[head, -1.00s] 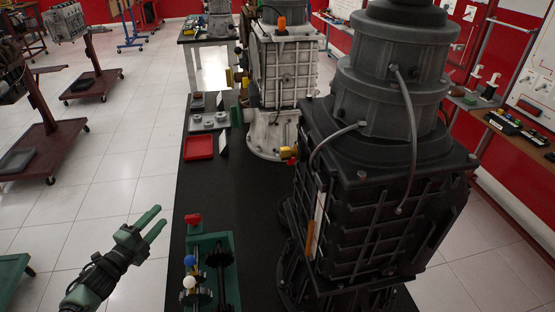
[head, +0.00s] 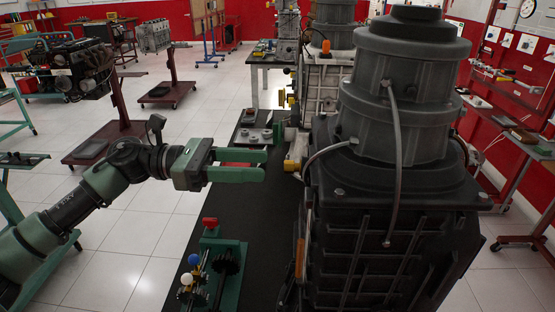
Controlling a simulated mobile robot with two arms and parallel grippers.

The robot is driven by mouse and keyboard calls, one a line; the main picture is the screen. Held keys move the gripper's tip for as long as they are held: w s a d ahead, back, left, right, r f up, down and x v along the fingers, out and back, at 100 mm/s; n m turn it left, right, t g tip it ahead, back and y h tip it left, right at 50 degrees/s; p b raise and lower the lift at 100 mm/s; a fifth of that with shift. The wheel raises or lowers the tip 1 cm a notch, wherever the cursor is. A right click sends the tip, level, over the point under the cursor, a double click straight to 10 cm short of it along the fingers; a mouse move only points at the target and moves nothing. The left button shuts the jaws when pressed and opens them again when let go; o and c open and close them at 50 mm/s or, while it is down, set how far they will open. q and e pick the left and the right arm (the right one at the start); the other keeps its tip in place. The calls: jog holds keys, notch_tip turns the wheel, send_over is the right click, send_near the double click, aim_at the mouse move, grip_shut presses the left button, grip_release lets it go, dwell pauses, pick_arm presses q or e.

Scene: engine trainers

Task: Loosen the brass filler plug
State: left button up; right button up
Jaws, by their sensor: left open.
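A brass-yellow plug (head: 290,165) sticks out from the left side of the big dark engine unit (head: 385,225), near its upper edge. My left gripper (head: 264,165) is open, with its two green fingers pointing right at the plug. The fingertips end just left of the plug, with a small gap in the picture; depth is hard to judge. Nothing shows between the fingers. My right gripper is not in view.
A pale engine unit (head: 318,85) with other yellow fittings stands behind. A green stand with a red knob (head: 210,223) and several levers is on the black bench (head: 262,215), below my left gripper. Grey parts (head: 250,136) lie farther back. Open floor is left.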

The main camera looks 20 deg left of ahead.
aim_at(292, 167)
pick_arm(q)
jog(key=p+x, duration=0.1)
jog(key=x, duration=0.3)
jog(key=shift+d, duration=0.35)
grip_shut()
